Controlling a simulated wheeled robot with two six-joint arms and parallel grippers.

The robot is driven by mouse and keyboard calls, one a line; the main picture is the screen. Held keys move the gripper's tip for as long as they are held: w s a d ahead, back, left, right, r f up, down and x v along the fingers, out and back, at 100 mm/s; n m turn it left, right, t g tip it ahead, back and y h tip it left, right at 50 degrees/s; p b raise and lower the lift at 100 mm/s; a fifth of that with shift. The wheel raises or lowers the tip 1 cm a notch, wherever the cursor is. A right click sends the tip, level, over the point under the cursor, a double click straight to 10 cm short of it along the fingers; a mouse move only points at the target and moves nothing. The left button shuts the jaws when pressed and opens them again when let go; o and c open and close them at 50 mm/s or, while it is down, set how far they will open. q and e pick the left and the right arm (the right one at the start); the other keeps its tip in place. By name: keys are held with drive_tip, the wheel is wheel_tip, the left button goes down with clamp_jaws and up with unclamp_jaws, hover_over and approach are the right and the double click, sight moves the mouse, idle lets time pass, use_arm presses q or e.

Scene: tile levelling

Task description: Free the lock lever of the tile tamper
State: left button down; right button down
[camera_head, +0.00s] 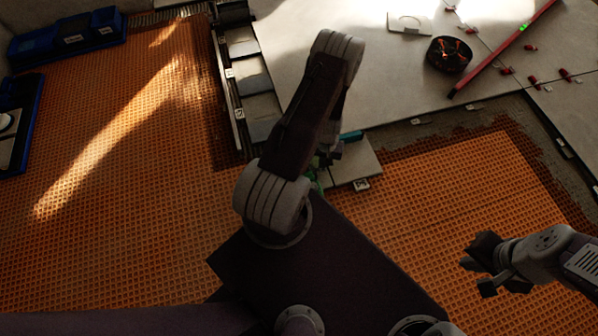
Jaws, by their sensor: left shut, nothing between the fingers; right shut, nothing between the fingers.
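A small teal and green item (352,136) shows beside my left arm, above a grey tile. My arm covers most of it, so I cannot tell whether it is the tile tamper, and no lock lever can be made out. My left gripper (334,154) is shut and mostly hidden behind its own arm, close to the teal part; contact cannot be judged. My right gripper (478,276) is shut and empty over the orange mat at the lower right.
Orange waffle matting (110,170) covers the left and front floor. Laid pale tiles (400,80) fill the back right, with a black round item (449,54) and a red level bar (505,48) on them. A rack of tiles (250,82) stands left of my arm. Blue trays (65,38) lie far left.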

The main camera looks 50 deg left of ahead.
use_arm(q)
wheel_tip(320, 180, up, 7)
drive_tip(key=p, duration=0.7)
